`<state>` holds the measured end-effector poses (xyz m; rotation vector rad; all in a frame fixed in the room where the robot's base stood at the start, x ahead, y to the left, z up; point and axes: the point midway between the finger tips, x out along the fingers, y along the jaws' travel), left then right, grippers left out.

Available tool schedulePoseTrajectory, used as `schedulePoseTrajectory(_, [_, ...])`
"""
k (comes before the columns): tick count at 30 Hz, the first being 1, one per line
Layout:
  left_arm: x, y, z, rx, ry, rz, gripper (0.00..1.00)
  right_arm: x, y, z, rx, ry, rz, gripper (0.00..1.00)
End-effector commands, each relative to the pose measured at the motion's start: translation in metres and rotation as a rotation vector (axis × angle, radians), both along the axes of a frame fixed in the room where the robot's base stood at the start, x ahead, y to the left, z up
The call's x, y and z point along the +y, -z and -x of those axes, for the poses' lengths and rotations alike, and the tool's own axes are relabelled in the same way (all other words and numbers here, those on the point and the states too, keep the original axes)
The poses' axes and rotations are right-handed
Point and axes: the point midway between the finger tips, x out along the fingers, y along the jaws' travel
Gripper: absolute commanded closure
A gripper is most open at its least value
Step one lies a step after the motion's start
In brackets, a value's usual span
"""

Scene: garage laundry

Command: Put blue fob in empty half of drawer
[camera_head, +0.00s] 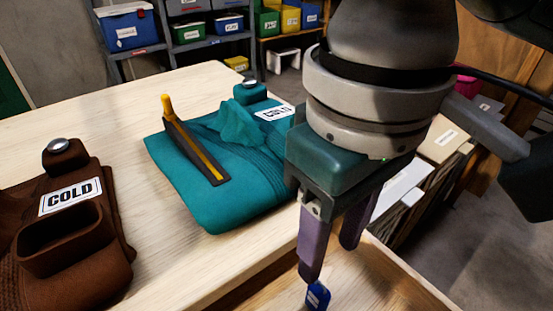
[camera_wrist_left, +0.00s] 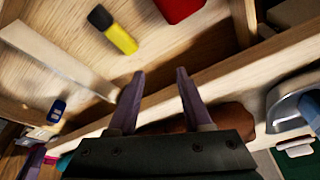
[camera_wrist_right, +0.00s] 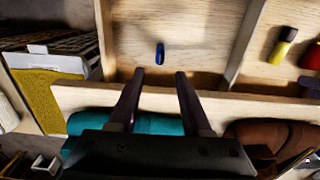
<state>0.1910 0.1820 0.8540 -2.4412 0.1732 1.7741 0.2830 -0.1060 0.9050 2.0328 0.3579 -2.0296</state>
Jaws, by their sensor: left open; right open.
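The blue fob (camera_head: 318,296) shows just below one fingertip of my right gripper (camera_head: 328,262). In the right wrist view the fob (camera_wrist_right: 160,54) lies past the open fingertips (camera_wrist_right: 159,73), over the bare floor of the drawer (camera_wrist_right: 205,40). It is in the half without other objects; I cannot tell whether it rests on the floor. A divider (camera_wrist_right: 245,45) separates that half from the one with a yellow-black item (camera_wrist_right: 283,45). In the left wrist view my left gripper (camera_wrist_left: 160,74) is open and empty above the drawer's front wall; the fob (camera_wrist_left: 57,108) shows beyond the divider (camera_wrist_left: 60,62).
A red item (camera_wrist_left: 178,8) lies in the occupied half. On the tabletop are a teal cloth-like piece (camera_head: 215,185) with a black-yellow tool (camera_head: 195,150) and a brown piece (camera_head: 75,225) labelled COLD. Shelves with bins (camera_head: 190,35) stand behind.

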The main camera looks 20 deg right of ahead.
Motion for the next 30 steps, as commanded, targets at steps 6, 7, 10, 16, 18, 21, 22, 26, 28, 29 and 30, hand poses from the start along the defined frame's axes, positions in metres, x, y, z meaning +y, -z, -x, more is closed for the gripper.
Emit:
schedulePoseTrajectory(6, [0.001, -0.013, 0.000, 0.000, 0.004, -0.005, 0.50, 0.001, -0.036, 0.000, -0.001, -0.001, -0.001, 0.51])
schedulePoseTrajectory(7, [0.002, -0.013, 0.000, 0.000, 0.004, -0.007, 0.50, 0.001, -0.037, 0.000, -0.001, -0.001, -0.001, 0.51])
schedulePoseTrajectory(10, [0.002, -0.014, 0.000, 0.000, 0.006, -0.008, 0.50, 0.005, -0.038, 0.003, -0.001, -0.012, -0.021, 0.51])
schedulePoseTrajectory(16, [0.003, -0.013, 0.000, 0.001, 0.007, -0.010, 0.50, 0.039, -0.024, 0.017, -0.046, -0.077, -0.178, 0.51])
schedulePoseTrajectory(18, [0.003, -0.013, 0.000, 0.001, 0.007, -0.010, 0.50, 0.050, -0.019, 0.022, -0.081, -0.087, -0.249, 0.51])
schedulePoseTrajectory(21, [0.003, -0.013, 0.000, 0.001, 0.007, -0.010, 0.50, 0.057, -0.014, 0.026, -0.140, -0.075, -0.323, 0.51])
schedulePoseTrajectory(22, [0.003, -0.013, 0.000, 0.001, 0.007, -0.010, 0.50, 0.058, -0.012, 0.027, -0.157, -0.066, -0.339, 0.51])
schedulePoseTrajectory(26, [0.002, -0.013, 0.001, 0.002, 0.006, -0.010, 0.50, 0.045, -0.002, 0.033, -0.231, -0.003, -0.363, 0.51])
schedulePoseTrajectory(28, [0.002, -0.013, 0.000, 0.001, 0.006, -0.008, 0.50, 0.030, 0.005, 0.038, -0.264, 0.039, -0.343, 0.51])
schedulePoseTrajectory(29, [0.002, -0.013, 0.001, 0.001, 0.006, -0.008, 0.50, 0.022, 0.009, 0.041, -0.276, 0.058, -0.327, 0.51])
schedulePoseTrajectory(30, [0.002, -0.013, 0.000, 0.001, 0.005, -0.007, 0.50, 0.010, 0.014, 0.046, -0.288, 0.081, -0.301, 0.51])
